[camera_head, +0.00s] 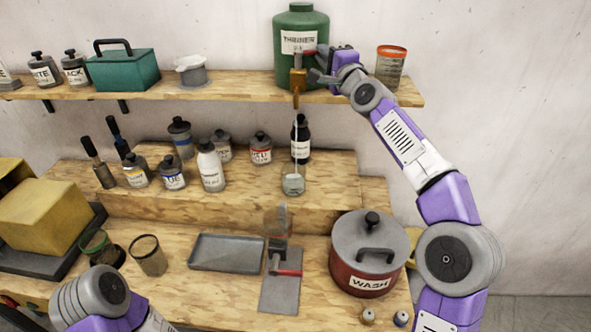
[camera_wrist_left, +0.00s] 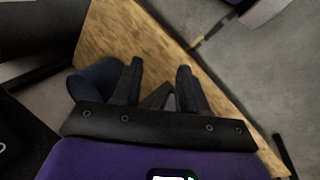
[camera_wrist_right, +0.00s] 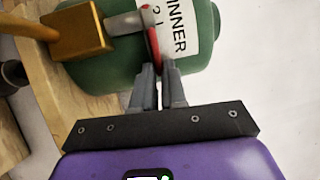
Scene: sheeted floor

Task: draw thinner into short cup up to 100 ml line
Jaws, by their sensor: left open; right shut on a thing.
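The green thinner drum (camera_head: 290,20) stands on the upper shelf, with a brass tap (camera_head: 298,78) low on its front. My right gripper (camera_head: 314,73) is shut on the tap's red lever (camera_wrist_right: 152,42), with the fingertips against it in the right wrist view. A small clear cup (camera_head: 293,185) stands on the stepped stand below the spout. A thin pale streak runs from the spout down to the cup, like a stream of liquid. The cup's lines and level are too small to read. My left gripper (camera_wrist_left: 158,80) is open and empty in the left wrist view.
A dark bottle (camera_head: 300,150) stands right behind the cup. Several paint bottles stand to its left. A red WASH pot (camera_head: 365,275), a grey tray (camera_head: 227,253) and a rusty tin (camera_head: 391,62) are nearby.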

